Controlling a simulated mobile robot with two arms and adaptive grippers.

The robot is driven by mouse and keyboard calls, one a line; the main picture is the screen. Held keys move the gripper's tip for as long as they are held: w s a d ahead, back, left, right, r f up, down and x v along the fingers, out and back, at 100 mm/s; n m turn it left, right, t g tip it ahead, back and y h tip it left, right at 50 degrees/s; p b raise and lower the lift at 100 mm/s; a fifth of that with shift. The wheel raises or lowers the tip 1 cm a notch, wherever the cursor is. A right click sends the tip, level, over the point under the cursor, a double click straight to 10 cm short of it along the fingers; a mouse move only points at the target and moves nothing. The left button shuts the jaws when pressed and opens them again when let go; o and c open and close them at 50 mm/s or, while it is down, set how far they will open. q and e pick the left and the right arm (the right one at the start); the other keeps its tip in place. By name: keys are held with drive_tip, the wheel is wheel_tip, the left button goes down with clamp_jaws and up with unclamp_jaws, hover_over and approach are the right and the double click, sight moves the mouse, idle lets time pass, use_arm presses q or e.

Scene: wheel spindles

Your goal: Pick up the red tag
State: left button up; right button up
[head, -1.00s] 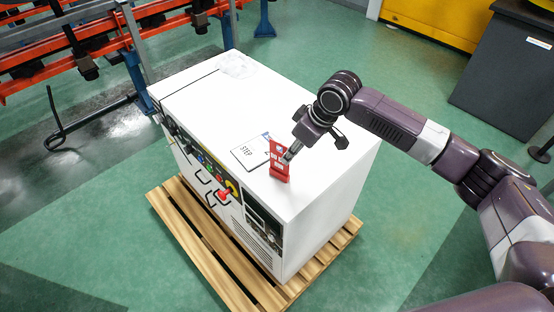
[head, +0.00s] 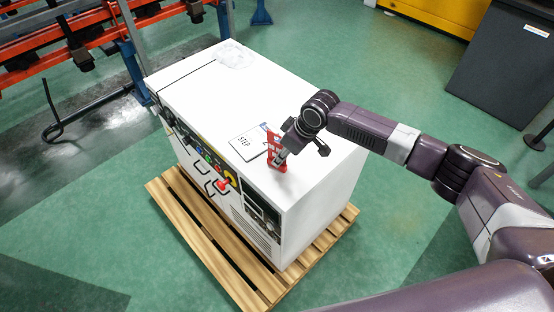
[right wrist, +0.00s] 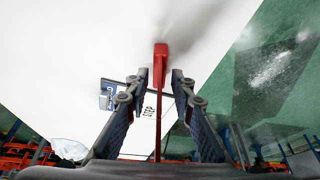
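The red tag (head: 271,143) stands upright on the white top of the cabinet, near its front edge, beside the STEP card. My right gripper (head: 281,155) is at the tag in the head view and partly covers it. In the right wrist view the tag (right wrist: 160,62) shows edge-on as a thin red strip between the two fingers. My right gripper (right wrist: 159,78) is open, with a narrow gap visible on each side of the tag. My left gripper is not in view.
The white cabinet (head: 318,190) stands on a wooden pallet (head: 190,232). The STEP card (head: 243,143) lies flat beside the tag. A clear crumpled item (head: 235,55) lies at the back of the top. Orange racks (head: 38,77) stand at the back left.

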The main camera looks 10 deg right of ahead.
drive_tip(key=c, duration=0.5)
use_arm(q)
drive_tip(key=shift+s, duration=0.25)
use_arm(e)
clamp_jaws()
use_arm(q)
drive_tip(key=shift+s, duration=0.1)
use_arm(e)
drive_tip(key=shift+r, duration=0.1)
use_arm(q)
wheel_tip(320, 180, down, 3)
drive_tip(key=b, duration=0.2)
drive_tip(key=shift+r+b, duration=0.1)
drive_tip(key=shift+b, duration=0.25)
use_arm(e)
wheel_tip(320, 180, up, 20)
